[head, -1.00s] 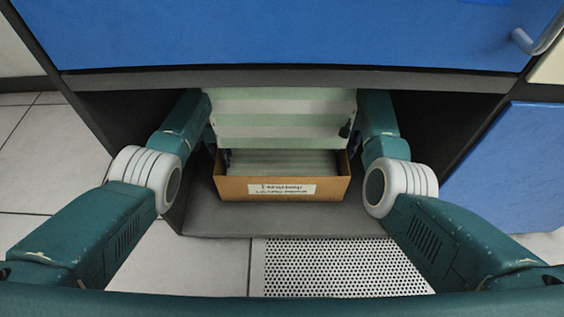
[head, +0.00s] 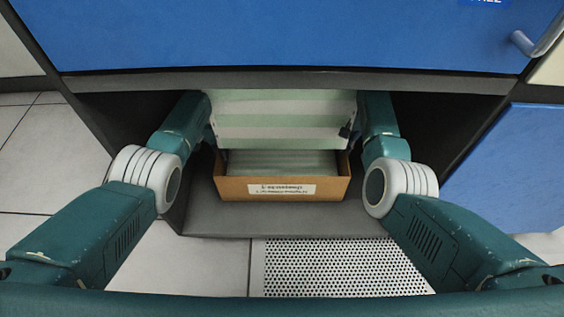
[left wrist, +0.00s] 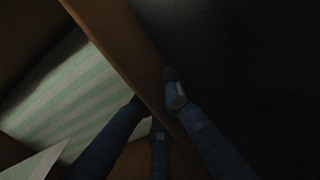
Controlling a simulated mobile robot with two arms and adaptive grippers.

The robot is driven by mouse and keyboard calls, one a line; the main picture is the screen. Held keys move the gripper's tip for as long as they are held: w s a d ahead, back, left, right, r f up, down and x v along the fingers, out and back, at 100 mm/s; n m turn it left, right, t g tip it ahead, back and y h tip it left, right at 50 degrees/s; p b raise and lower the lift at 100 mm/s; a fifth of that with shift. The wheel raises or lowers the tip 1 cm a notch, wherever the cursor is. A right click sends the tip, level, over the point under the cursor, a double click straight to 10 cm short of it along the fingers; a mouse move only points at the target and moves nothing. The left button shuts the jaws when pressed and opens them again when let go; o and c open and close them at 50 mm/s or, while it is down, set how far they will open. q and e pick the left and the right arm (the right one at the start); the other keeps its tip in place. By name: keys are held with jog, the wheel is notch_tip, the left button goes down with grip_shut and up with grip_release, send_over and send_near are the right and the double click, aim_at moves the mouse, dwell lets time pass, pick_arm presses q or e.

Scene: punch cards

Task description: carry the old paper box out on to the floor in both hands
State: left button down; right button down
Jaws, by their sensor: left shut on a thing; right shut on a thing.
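The old paper box (head: 228,189) is a brown open-topped carton with a white label on its front. It sits low in the dark cabinet opening, and green-and-white striped paper (head: 280,120) rises at it. My left gripper (head: 209,143) is at its left side, mostly hidden by the arm and paper. In the left wrist view its fingers (left wrist: 156,95) are shut on the brown box wall (left wrist: 122,52), with striped paper (left wrist: 65,95) inside. My right gripper (head: 348,130) is shut at the box's right side; its fingers are largely hidden. Whether the box touches the cabinet floor cannot be told.
A blue panel (head: 280,35) spans above the opening. Dark cabinet walls (head: 452,120) stand close outside both arms. The grey cabinet floor (head: 280,222) ends at a front edge. Beyond it are a perforated tile (head: 335,270) and clear pale floor tiles (head: 195,262).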

jog(key=shift+w+r+p, duration=0.1)
jog(key=shift+r+p, duration=2.1)
jog(key=shift+r, duration=0.35)
